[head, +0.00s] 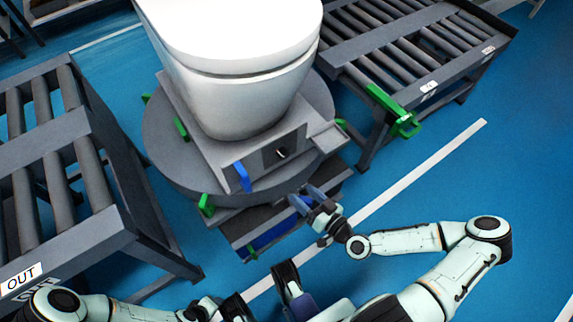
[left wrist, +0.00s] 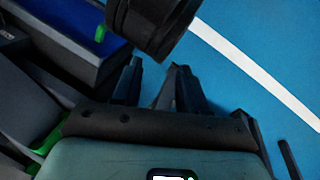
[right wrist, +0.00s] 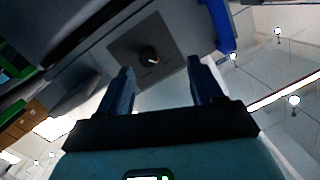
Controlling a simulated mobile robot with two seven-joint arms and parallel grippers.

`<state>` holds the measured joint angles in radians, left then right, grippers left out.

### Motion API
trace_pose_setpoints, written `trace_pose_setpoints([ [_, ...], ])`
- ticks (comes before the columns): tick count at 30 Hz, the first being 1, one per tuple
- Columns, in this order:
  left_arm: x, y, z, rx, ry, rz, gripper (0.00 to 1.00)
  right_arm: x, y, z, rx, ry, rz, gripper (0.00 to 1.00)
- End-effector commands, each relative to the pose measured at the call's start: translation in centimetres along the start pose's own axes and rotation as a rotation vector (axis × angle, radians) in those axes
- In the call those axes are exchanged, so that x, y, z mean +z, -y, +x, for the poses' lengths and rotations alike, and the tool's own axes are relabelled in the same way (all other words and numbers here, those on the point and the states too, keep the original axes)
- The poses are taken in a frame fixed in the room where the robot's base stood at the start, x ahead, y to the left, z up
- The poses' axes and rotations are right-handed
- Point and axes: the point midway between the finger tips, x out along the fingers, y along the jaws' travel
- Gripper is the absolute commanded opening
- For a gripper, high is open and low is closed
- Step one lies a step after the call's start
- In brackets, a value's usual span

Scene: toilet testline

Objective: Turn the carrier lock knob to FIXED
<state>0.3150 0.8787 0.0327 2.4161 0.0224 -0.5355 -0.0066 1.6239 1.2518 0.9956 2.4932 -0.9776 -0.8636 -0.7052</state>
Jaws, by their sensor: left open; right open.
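The carrier lock knob (head: 281,152) is a small dark knob on a grey square plate on the front of the carrier (head: 238,172), under the white toilet (head: 235,75). In the right wrist view the knob (right wrist: 148,55) shows a light pointer and labels too small to read. My right gripper (head: 306,198) is open below and slightly right of the knob, apart from it. In the right wrist view, its two fingers (right wrist: 160,72) point toward the plate with nothing between them. My left gripper (left wrist: 153,84) is open and empty, low over the floor and away from the knob.
A blue tab (head: 242,177) stands left of the knob plate. Green tabs (head: 206,205) sit around the round turntable (head: 160,140). Roller conveyors stand left (head: 75,190) and right (head: 400,45). Open blue floor (head: 460,175) lies to the right.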

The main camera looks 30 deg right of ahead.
Motion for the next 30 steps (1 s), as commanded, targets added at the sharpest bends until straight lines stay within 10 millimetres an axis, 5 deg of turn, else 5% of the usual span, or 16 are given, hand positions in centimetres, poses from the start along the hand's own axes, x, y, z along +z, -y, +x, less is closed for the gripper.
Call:
trace_pose_setpoints([
  [3,-0.6,0.3,1.1,-0.001,-0.015,-0.001,0.43,-1.7,-2.1,-0.6,0.045,-0.092,-0.076,0.66],
  [8,-0.8,0.3,1.2,-0.001,-0.024,-0.002,0.43,-2.7,-2.6,0.3,0.055,-0.121,-0.106,0.66],
  [21,-2.6,0.8,2.5,-0.004,-0.075,-0.006,0.43,-3.5,-2.9,8.9,0.052,-0.118,-0.101,0.66],
  [30,-3.6,1.0,3.0,-0.006,-0.102,-0.008,0.43,-4.0,-3.1,12.2,0.054,-0.117,-0.100,0.66],
])
